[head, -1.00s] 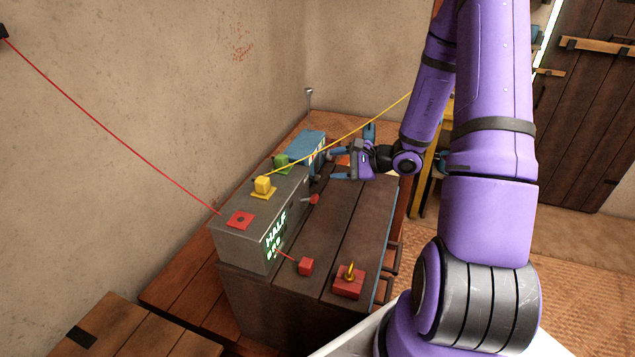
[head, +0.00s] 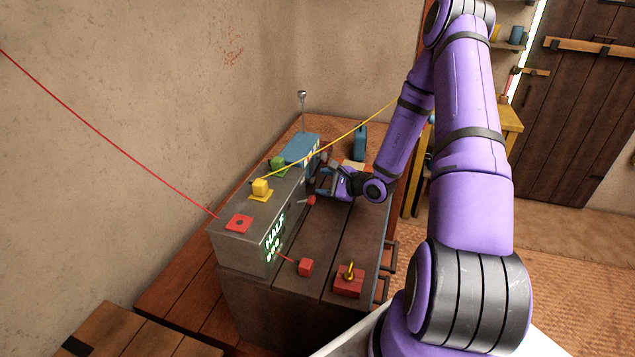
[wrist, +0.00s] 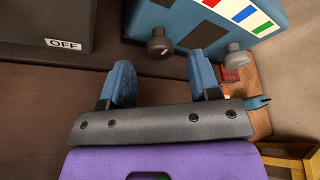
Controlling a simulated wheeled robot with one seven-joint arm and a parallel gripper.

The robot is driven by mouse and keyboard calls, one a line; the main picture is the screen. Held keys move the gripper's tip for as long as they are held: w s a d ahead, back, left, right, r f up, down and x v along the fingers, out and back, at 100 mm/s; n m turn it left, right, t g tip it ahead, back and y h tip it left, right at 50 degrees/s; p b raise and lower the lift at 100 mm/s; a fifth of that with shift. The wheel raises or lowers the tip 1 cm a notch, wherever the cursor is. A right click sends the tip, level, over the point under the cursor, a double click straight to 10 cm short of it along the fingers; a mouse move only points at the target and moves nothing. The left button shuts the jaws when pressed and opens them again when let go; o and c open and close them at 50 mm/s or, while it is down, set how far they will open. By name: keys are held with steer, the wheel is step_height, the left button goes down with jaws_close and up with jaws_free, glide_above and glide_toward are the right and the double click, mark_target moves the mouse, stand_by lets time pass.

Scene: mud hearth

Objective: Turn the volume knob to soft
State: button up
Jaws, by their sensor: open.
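A blue box (head: 301,148) stands at the back of the wooden bench, behind a long grey box. In the wrist view, the blue box (wrist: 215,20) carries coloured stripes and two knobs: a dark round knob (wrist: 159,46) and a lighter grey knob (wrist: 236,54). No label tells me which is the volume knob. My gripper (head: 319,183) is open beside the boxes. In the wrist view my gripper (wrist: 165,78) has its blue fingers apart and empty. The dark knob lies ahead of the gap between them, and the grey knob is beyond the right finger. Neither looks gripped.
The grey box (head: 230,250) shows "HALF" and bears red, yellow and green pieces. A red-tipped lever (head: 311,201) sticks out near my gripper. A yellow cord (head: 335,139) runs above.

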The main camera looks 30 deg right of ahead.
mark_target(310, 181)
steer(key=shift+x, duration=1.5)
steer(key=c, duration=0.9)
steer(key=shift+c, duration=0.2)
